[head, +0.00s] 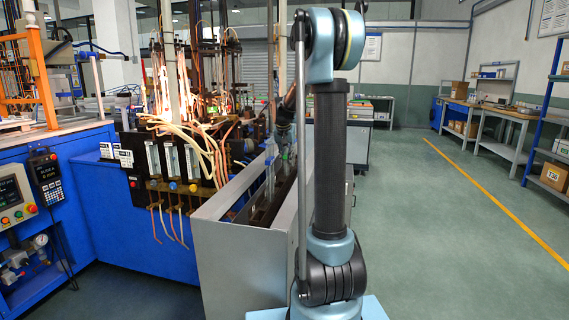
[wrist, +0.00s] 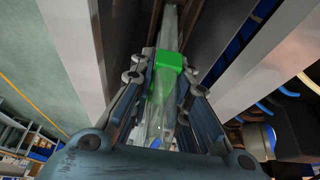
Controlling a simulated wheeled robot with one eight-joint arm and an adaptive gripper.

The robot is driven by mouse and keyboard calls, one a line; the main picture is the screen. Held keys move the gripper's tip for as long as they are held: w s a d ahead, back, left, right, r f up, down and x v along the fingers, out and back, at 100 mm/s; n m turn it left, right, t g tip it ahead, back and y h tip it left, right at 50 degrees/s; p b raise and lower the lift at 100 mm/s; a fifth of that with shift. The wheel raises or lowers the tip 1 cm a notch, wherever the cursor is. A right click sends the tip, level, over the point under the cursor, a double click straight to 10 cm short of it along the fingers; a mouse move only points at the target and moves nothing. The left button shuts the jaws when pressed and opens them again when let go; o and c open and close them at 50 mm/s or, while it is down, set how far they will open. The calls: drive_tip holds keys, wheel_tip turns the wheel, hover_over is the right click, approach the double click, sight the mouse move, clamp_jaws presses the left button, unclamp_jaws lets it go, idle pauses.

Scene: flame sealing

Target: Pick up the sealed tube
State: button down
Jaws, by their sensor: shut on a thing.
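The sealed tube (wrist: 170,25) is a clear glass tube, running lengthwise between the fingers of my gripper (wrist: 166,82) in the wrist view. A bright green piece (wrist: 169,62) sits around or against the tube at the fingertips; I cannot tell which. My gripper is shut on the tube. In the head view my gripper (head: 284,148) is small and dark, beyond my arm, over the far part of the long grey metal trough (head: 235,265). The tube is too small and too hidden there to make out its ends.
A blue sealing machine (head: 160,225) with burning flames (head: 160,85), hoses and gauges stands left of the trough. The trough's high grey walls flank my gripper closely in the wrist view. Open green floor (head: 430,240) lies to the right, with workbenches (head: 508,115) beyond.

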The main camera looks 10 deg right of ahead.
drive_tip(key=shift+r, duration=0.1)
wheel_tip(320, 180, up, 10)
drive_tip(key=shift+f, duration=0.1)
idle(0.4)
drive_tip(key=shift+s+a, duration=0.1)
